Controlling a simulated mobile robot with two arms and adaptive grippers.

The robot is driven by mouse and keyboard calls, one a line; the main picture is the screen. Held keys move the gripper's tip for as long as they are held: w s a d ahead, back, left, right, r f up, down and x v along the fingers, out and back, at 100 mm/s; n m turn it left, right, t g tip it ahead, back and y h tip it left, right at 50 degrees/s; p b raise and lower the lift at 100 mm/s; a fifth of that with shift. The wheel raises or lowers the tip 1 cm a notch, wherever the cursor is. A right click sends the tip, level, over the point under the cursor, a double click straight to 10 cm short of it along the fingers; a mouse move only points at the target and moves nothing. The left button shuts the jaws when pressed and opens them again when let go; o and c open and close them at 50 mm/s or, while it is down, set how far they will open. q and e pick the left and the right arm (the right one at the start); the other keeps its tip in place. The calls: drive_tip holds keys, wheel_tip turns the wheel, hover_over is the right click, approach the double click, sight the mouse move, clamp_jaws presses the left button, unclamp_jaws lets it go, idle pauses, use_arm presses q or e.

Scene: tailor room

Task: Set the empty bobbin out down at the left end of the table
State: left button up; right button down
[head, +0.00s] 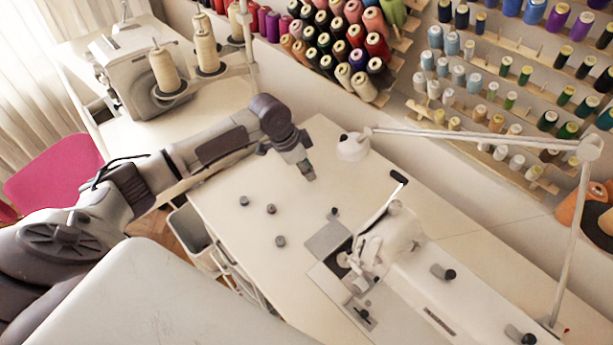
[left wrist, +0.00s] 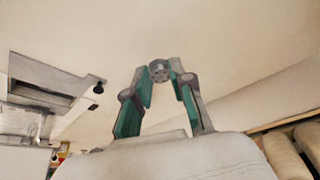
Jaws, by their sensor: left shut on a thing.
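My left gripper (head: 308,172) points down over the white table (head: 345,182), between the lamp base and the loose bobbins. In the left wrist view its green-padded fingers (left wrist: 160,75) are shut on a small round grey bobbin (left wrist: 159,71) with holes in its face. In the head view the gripper mostly hides that bobbin, and its height above the table is hard to judge. Several small grey bobbins lie on the table's left part: one at the far left (head: 244,201), one beside it (head: 271,209) and one nearer me (head: 280,241). My right gripper is not in view.
A lamp base (head: 352,147) stands at the table's back edge. Thread racks (head: 490,85) line the wall. A serger (head: 140,75) is on another table at the back left.

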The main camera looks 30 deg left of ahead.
use_arm(q)
drive_tip(key=shift+f, duration=1.7)
drive_tip(key=shift+f, duration=0.1)
drive_tip(key=o, duration=0.7)
drive_tip(key=v, duration=1.2)
